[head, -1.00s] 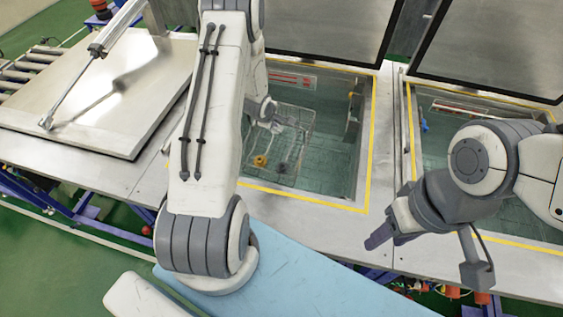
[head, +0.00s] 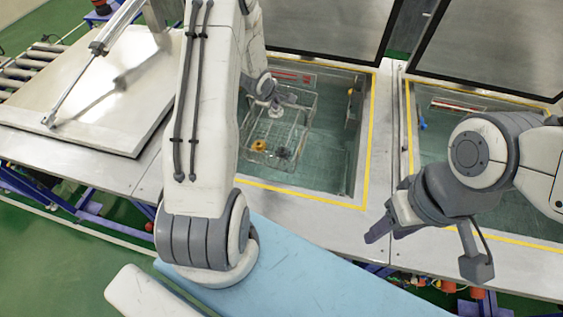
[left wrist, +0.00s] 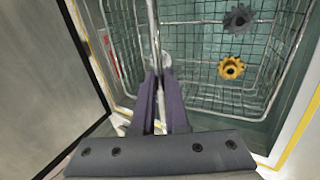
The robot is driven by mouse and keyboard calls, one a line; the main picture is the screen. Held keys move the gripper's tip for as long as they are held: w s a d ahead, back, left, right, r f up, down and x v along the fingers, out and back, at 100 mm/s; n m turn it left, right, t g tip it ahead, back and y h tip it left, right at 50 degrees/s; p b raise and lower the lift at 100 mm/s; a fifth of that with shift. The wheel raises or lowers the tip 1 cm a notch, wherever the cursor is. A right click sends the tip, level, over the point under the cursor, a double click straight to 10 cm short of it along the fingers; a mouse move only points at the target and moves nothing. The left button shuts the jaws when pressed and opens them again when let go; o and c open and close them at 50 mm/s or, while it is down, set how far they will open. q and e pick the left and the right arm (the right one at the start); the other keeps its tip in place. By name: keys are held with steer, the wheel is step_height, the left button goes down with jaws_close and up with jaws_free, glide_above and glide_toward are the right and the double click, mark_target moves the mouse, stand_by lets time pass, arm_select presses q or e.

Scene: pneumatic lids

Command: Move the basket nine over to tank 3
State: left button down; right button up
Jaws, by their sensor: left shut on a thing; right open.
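A wire basket (head: 286,128) hangs in the opening of the middle tank (head: 325,160). A yellow gear (head: 258,146) and a dark gear (head: 284,152) lie in it. My left gripper (head: 279,103) reaches over the tank from the left. In the left wrist view its purple fingers (left wrist: 160,92) are shut on the basket's upright handle bar, with the yellow gear (left wrist: 231,68) and dark gear (left wrist: 240,18) beyond. My right gripper (head: 378,230) is open and empty, above the front rim between the middle and right tanks. I cannot read any basket or tank number.
The right tank (head: 480,135) is open, its lid (head: 490,45) raised behind it. The middle tank's lid (head: 325,25) is also raised. The left lid (head: 85,95) lies shut, with a cylinder rod over it. A roller conveyor (head: 25,70) is at the far left.

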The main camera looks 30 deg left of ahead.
arm_select(q)
steer(key=shift+w+r, duration=0.1)
steer(key=shift+r, duration=3.05)
stand_by(1.9)
stand_by(1.0)
